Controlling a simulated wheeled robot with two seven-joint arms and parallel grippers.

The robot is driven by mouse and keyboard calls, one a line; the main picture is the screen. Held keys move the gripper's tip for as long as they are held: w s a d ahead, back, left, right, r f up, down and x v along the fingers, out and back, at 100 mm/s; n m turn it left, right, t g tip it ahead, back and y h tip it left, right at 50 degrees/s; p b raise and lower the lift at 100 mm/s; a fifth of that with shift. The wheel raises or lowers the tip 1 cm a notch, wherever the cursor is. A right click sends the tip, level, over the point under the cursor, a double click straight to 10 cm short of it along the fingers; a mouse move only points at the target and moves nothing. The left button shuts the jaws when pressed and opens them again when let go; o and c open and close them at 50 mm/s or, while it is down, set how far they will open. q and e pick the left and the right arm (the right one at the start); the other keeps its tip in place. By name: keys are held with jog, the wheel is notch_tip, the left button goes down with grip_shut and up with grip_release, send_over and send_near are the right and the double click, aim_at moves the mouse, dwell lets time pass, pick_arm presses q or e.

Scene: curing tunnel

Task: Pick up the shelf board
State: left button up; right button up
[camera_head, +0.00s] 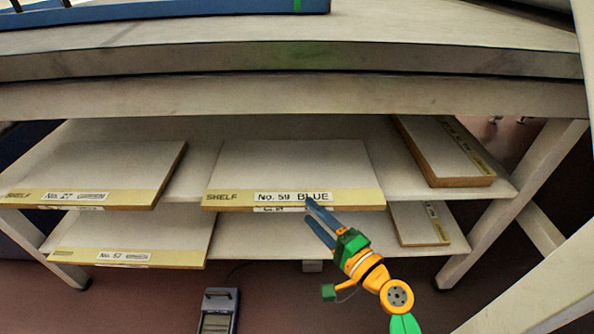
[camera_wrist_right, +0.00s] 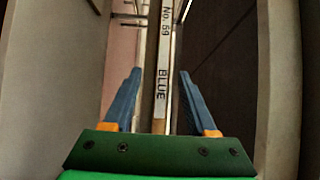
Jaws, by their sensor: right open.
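A flat white shelf board (camera_head: 290,165) with a yellow front edge lies on the upper rack level, in the middle of the head view. Its edge reads "SHELF" and "No. 59 BLUE". My right gripper (camera_head: 312,208) is open at that front edge, near the right end of the label. In the right wrist view, the labelled board edge (camera_wrist_right: 162,80) runs between the two blue fingers of the open right gripper (camera_wrist_right: 159,72), with a gap on each side. My left gripper is in neither view.
Other shelf boards lie at left (camera_head: 105,172), lower left (camera_head: 135,235), right (camera_head: 440,150) and lower right (camera_head: 418,222). A thick bench top (camera_head: 290,98) overhangs the rack. A rack leg (camera_head: 515,200) stands at right. A grey-blue device (camera_head: 218,312) is on the floor.

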aim_at(308, 209)
jog(key=x, duration=0.4)
jog(key=shift+r, duration=0.15)
grip_shut()
dwell(1.1)
